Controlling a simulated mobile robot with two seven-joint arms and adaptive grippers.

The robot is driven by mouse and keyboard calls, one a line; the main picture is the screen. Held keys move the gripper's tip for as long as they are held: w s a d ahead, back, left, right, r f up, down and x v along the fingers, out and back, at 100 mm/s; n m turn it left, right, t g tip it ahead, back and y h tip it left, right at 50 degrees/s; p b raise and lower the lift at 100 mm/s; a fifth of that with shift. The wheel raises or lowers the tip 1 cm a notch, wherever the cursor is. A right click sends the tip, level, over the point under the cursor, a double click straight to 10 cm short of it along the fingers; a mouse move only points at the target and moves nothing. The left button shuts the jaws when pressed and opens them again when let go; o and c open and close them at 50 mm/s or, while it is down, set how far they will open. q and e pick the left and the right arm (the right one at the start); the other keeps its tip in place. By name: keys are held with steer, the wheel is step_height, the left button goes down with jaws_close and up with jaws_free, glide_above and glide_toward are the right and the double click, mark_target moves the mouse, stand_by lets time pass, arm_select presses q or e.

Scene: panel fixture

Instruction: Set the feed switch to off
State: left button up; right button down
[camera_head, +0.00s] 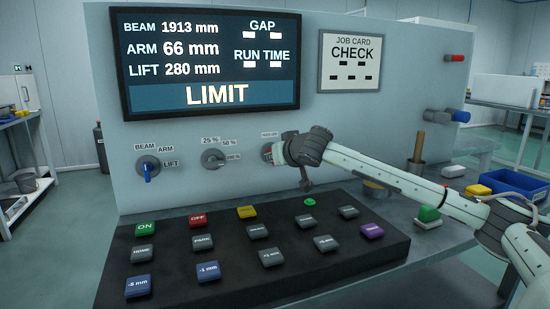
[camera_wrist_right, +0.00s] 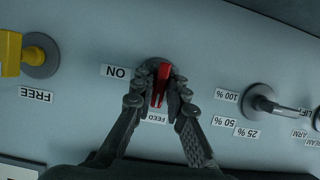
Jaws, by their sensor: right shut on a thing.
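The feed switch (camera_wrist_right: 161,80) is a red lever knob on a round grey base on the upright panel, and the right wrist view sees it upside down. My right gripper (camera_wrist_right: 158,96) has a finger on each side of the red lever and is shut on it. The lever lies near upright in that picture, close to the FEED label (camera_wrist_right: 152,117). An ON label (camera_wrist_right: 115,72) is left of the switch there; no off label is readable. In the head view my right gripper (camera_head: 279,152) hides most of the switch. My left gripper is not in view.
A black button board (camera_head: 230,225) with coloured and grey keys lies below the panel. A grey percent knob (camera_head: 213,158) and a blue BEAM/ARM/LIFT knob (camera_head: 148,170) are to the left. The screen (camera_head: 210,65) reads LIMIT. A yellow knob (camera_wrist_right: 12,54) is beside a FREE label.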

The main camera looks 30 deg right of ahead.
steer(key=c, duration=1.6)
jaws_free()
steer(key=v, duration=1.2)
steer(key=shift+s+f, duration=0.1)
steer(key=shift+f, duration=0.05)
